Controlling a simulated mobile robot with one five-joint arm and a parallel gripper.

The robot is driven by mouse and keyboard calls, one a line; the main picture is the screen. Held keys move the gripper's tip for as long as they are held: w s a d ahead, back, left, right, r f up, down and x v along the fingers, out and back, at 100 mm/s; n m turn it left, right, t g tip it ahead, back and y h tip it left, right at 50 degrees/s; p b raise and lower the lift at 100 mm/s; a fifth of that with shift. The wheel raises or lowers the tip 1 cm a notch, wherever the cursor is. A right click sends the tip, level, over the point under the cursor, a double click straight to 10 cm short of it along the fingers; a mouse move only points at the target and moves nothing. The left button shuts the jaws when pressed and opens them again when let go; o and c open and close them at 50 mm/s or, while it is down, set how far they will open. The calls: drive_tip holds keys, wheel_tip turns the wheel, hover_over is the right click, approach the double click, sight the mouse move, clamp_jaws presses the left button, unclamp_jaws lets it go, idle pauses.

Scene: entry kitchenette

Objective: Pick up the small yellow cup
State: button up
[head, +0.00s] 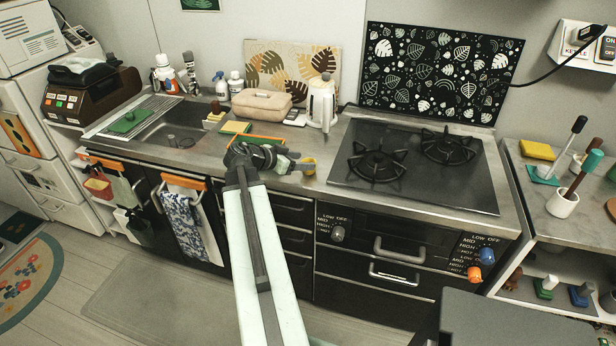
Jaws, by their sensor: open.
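The small yellow cup (308,164) stands on the counter (330,148) near its front edge, just left of the stove. My gripper (298,164) is at the end of my outstretched arm, over the counter edge. Its fingers are open and point right, with the cup at their tips. The gripper partly hides the cup's left side. I cannot tell whether the fingers touch the cup or whether it is between them.
A black two-burner stove (412,180) lies right of the cup. A green-and-orange tray (256,139) and a yellow sponge (236,127) lie near my gripper. The sink (172,134) is further left.

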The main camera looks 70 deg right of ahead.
drive_tip(key=b+x, duration=0.1)
drive_tip(key=x, duration=0.1)
drive_tip(key=b+x, duration=0.2)
drive_tip(key=x, duration=0.1)
drive_tip(key=f+b+x, duration=0.1)
drive_tip(key=x, duration=0.1)
drive_tip(key=shift+w+d+f, duration=0.15)
drive_tip(key=shift+w+d, duration=0.05)
drive_tip(key=c, duration=1.1)
drive_tip(key=shift+r, duration=0.25)
